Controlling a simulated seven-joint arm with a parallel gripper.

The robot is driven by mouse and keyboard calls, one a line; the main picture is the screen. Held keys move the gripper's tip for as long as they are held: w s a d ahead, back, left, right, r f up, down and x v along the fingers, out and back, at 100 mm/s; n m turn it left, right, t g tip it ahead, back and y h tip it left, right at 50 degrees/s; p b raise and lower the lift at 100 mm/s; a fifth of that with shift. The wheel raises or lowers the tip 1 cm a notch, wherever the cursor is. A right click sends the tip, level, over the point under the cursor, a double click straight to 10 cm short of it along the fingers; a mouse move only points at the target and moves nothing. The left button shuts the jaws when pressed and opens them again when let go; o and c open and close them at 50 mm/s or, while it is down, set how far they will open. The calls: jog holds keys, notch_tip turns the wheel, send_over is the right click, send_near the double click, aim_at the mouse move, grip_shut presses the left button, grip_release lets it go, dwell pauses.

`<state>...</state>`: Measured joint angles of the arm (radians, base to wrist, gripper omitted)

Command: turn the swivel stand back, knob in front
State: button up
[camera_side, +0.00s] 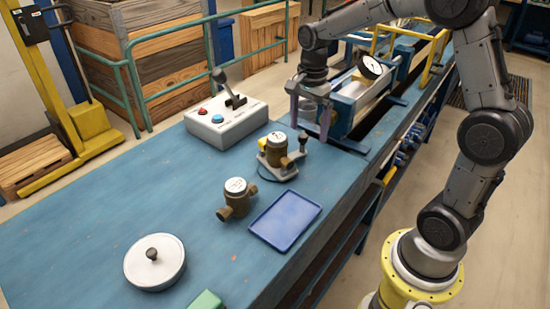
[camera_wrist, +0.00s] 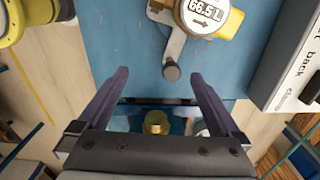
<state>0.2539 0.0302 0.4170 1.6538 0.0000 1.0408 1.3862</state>
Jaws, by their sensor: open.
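The swivel stand (camera_side: 270,173) is a grey base on the blue bench, carrying a brass meter (camera_side: 276,152) with a white dial. In the wrist view the meter (camera_wrist: 206,14) shows at the top, its dial marked 68.5 L. A grey arm of the stand (camera_wrist: 175,44) runs down from it to a dark, round-ended knob (camera_wrist: 171,71). In the side view the knob (camera_side: 303,136) is on the stand's right, near my fingers. My gripper (camera_wrist: 160,75) is open and empty. In the wrist view the knob appears between its fingertips; I cannot tell the height gap.
A control box (camera_side: 227,122) with a lever and buttons stands behind the swivel stand. A second brass meter (camera_side: 236,198), a blue tray (camera_side: 285,220) and a round lidded pan (camera_side: 154,262) stand on the bench. The test rig (camera_side: 355,98) is right of my gripper.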

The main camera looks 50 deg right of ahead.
notch_tip(320, 180, up, 3)
jog(key=shift+r, duration=0.15)
dwell(0.3)
jog(key=m, duration=0.2)
jog(key=r+m, duration=0.1)
jog(key=m, duration=0.1)
jog(key=w+r+m, duration=0.1)
jog(key=m, duration=0.1)
jog(key=shift+w+d+r+m, duration=0.1)
jog(key=shift+d+m, duration=0.1)
jog(key=shift+m, duration=0.2)
jog(key=shift+w, duration=0.2)
jog(key=shift+d+f, duration=0.1)
jog(key=shift+f, duration=2.65)
jog(key=shift+f, duration=0.2)
